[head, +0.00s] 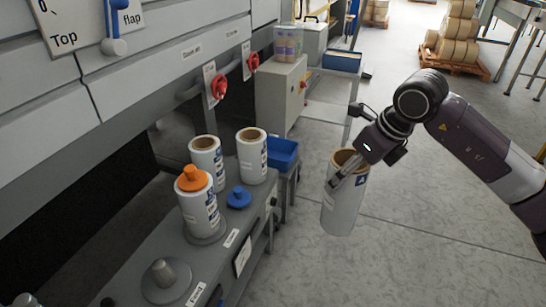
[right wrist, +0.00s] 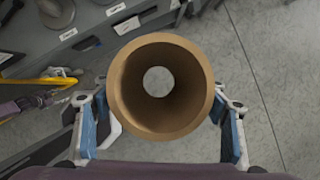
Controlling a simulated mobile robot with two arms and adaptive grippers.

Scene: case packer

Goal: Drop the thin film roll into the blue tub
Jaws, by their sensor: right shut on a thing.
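A white film roll (head: 343,205) with a brown core hangs upright in my right gripper (head: 347,170), clear of the floor and right of the bench. In the right wrist view the roll's open brown core (right wrist: 160,118) sits between the two blue-padded fingers, which are shut on it. Whether it is the thin one I cannot tell by sight. The blue tub (head: 283,153) stands at the far end of the bench, left of and beyond the held roll; its inside is mostly hidden. My left gripper is not seen.
Two brown-cored rolls (head: 207,160) (head: 252,157) and one with an orange cap (head: 198,210) stand on the grey bench (head: 195,262). A blue knobbed plug (head: 239,197) and a grey spindle (head: 165,275) are there too. The floor (head: 420,235) right of the bench is open.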

